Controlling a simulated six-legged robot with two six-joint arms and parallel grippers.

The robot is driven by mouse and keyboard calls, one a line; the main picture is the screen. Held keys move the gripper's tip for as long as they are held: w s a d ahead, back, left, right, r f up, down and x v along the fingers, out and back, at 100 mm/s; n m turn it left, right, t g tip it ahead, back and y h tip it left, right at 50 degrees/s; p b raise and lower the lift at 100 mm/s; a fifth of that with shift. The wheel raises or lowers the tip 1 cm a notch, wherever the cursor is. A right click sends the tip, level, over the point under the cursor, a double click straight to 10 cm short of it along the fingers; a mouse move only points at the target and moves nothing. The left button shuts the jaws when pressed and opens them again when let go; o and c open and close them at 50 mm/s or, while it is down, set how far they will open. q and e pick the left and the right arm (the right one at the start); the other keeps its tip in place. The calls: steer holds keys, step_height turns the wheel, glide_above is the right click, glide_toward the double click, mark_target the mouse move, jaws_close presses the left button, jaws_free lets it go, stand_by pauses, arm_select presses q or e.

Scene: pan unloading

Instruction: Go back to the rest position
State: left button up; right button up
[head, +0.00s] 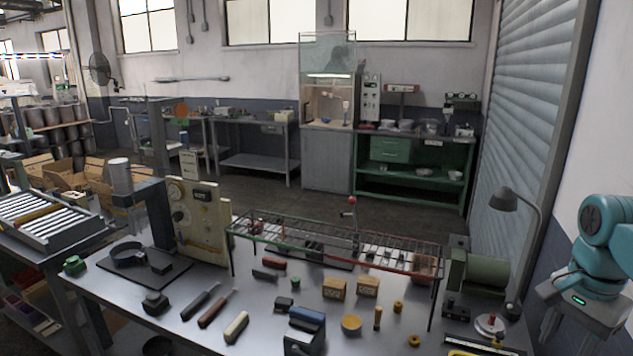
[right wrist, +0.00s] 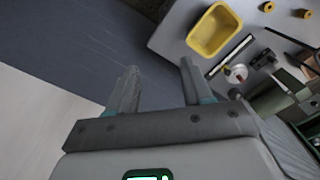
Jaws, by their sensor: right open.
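My right gripper (right wrist: 158,70) is open and empty in the right wrist view, its two fingers apart over the bare floor beside the table. In the head view my teal right arm and grey hand are at the right edge, to the right of the table. My left gripper is not in view. The grey table (head: 255,318) carries a wire rack (head: 300,238) with red and green edges. A yellow bin (right wrist: 214,32) sits on the table near its edge in the right wrist view, apart from the gripper.
Handled tools, small blocks and two cardboard boxes (head: 335,288) lie on the table. A desk lamp (head: 504,199) and a green roller machine (head: 480,272) stand at its right end. A roller shutter (head: 530,120) is behind. Open floor (head: 400,208) lies beyond the table.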

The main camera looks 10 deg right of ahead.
steer(key=w+a+f+n+y+b, duration=0.15)
steer(key=a+f, duration=0.35)
steer(key=f, duration=0.5)
steer(key=w+a+f+n+b, duration=0.25)
steer(key=a+f, duration=0.25)
steer(key=f, duration=0.5)
steer(key=w+a+f+n+y+b, duration=0.1)
steer(key=w+a+f+n, duration=0.2)
steer(key=f, duration=0.8)
steer(key=s+a+f+n+b, duration=0.2)
steer(key=s+a+f+n, duration=0.1)
steer(key=s+a+f, duration=0.5)
steer(key=s+a+f+n+y+b, duration=0.1)
steer(key=s+a+f+n+b, duration=0.1)
steer(key=s+a+f, duration=0.7)
steer(key=s+f+b, duration=0.1)
steer(key=s+f, duration=0.2)
steer(key=f, duration=0.3)
steer(key=shift+a+n, duration=0.25)
steer(key=shift+n, duration=0.15)
steer(key=shift+y, duration=0.25)
